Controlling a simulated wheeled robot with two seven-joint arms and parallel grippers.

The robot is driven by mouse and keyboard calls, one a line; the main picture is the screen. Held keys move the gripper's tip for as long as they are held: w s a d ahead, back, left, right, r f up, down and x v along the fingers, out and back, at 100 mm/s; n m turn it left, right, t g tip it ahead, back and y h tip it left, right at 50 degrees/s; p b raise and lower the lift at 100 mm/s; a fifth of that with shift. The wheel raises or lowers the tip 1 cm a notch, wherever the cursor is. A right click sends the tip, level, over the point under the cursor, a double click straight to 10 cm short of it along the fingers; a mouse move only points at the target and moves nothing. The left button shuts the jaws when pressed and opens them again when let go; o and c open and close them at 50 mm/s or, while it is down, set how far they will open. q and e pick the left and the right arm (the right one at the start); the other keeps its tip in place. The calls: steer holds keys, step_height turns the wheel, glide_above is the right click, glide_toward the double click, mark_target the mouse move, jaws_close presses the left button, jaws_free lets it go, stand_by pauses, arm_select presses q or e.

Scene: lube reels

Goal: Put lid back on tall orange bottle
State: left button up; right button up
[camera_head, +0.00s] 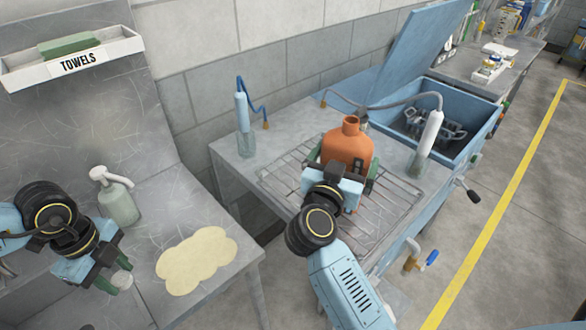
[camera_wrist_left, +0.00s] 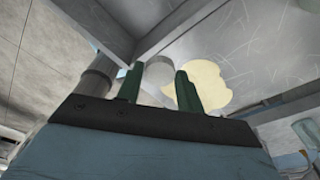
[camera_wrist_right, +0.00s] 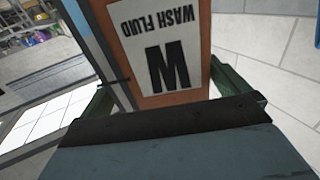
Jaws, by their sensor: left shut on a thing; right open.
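The tall orange bottle (camera_head: 348,142) stands upright on the wire rack with its neck uncapped. In the right wrist view, its white label (camera_wrist_right: 160,45) reads "WASH FLUID" upside down. My right gripper (camera_head: 341,172) is open, with its green fingers on either side of the bottle's body. It also shows in the right wrist view (camera_wrist_right: 165,88). My left gripper (camera_head: 112,276) is shut on a pale grey round lid (camera_head: 122,280), low at the near left by the metal bench. In the left wrist view, the lid (camera_wrist_left: 160,67) sits between the green fingers.
A soap pump bottle (camera_head: 119,203) and a cream-coloured patch (camera_head: 197,260) are on the left metal bench. A gap separates that bench from the wire rack (camera_head: 388,212). Nozzles on hoses (camera_head: 243,125) (camera_head: 427,140) flank the orange bottle. An open blue bin (camera_head: 470,150) stands behind.

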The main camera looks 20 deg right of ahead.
steer(key=x, duration=0.2)
steer(key=shift+w+d, duration=0.2)
steer(key=shift+c, duration=0.3)
steer(key=c, duration=1)
